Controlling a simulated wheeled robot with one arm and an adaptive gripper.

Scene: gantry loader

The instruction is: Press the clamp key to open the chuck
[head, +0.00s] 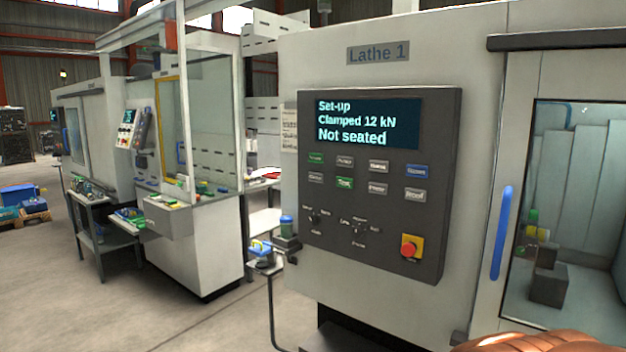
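The dark control panel (330,232) is on the front of the machine marked Lathe 1. Its display (367,123) reads "Set-up", "Clamped 12 kN" and "Not seated". Below it are two rows of small keys, some green, one blue, the others grey or pale. A grey key (315,177) is at the left of the lower row. Most key labels are too small to read surely, so I cannot tell which is the clamp key. The chuck cannot be made out clearly through the door window.
A red emergency stop (409,249) on a yellow base and rotary switches sit low on the panel. The lathe door has a blue handle (502,233). A small stand (262,262) holds blue items left of the lathe. Open floor (215,325) lies at front left.

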